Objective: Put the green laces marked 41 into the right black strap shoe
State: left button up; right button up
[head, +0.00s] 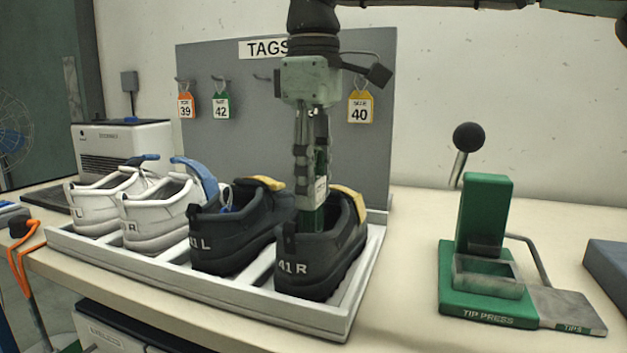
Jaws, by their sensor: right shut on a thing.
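The right black strap shoe (322,262), marked 41 R with a yellow strap, stands at the right end of the white rack. My right gripper (312,198) points straight down over its opening. It is shut on the green laces (309,220), a narrow upright bundle with a white label whose print is too small to read. The lower end of the bundle is at the shoe's opening, and the shoe's side hides how deep it reaches. The left black shoe (232,240), marked 41 L, stands just left of it. My left gripper is not in view.
Two white shoes (155,222) share the rack (215,285). A grey tag board (365,150) with hanging tags stands close behind. A green tip press (485,235) is at the right. Orange laces (22,262) hang at the left edge. Bare table lies between rack and press.

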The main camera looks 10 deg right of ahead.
jog(key=o, duration=1.1)
jog(key=shift+c, duration=0.2)
notch_tip(320, 180, up, 12)
